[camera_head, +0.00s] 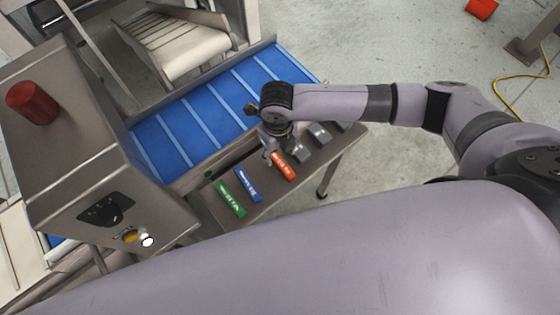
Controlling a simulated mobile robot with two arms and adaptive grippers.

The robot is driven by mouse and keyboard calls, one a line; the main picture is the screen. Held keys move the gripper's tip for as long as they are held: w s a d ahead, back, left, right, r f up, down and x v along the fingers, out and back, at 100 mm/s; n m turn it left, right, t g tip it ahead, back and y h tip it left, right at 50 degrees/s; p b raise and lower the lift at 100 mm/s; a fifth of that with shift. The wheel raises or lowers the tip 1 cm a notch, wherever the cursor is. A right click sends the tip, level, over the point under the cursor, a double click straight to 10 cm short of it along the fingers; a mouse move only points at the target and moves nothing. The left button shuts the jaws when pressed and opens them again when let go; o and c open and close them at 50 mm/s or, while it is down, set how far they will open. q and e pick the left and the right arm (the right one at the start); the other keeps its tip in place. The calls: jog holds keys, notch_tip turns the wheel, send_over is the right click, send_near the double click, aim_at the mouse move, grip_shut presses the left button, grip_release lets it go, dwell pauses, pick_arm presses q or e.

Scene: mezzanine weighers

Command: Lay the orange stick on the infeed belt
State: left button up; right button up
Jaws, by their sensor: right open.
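The orange stick (284,167) lies on a narrow steel shelf (283,195) beside the belt, to the right of a blue stick (248,186) and a green stick (230,198). The infeed belt (200,118) is blue with pale cross bars and runs behind the shelf. My right gripper (271,155) is open and points down at the far end of the orange stick. The wrist above it hides part of the fingers, and I cannot tell whether they touch the stick. My left gripper is out of view.
Grey blocks (319,133) sit on the shelf right of the orange stick. A steel cabinet (80,150) with a red beacon (33,102) stands left of the belt. A side guard runs between shelf and belt. The visible belt surface is clear.

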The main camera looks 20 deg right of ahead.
aim_at(280, 162)
jog(key=f, duration=0.5)
jog(key=shift+s+d+p, duration=0.2)
jog(key=shift+p, duration=0.2)
jog(key=shift+c, duration=0.4)
grip_shut()
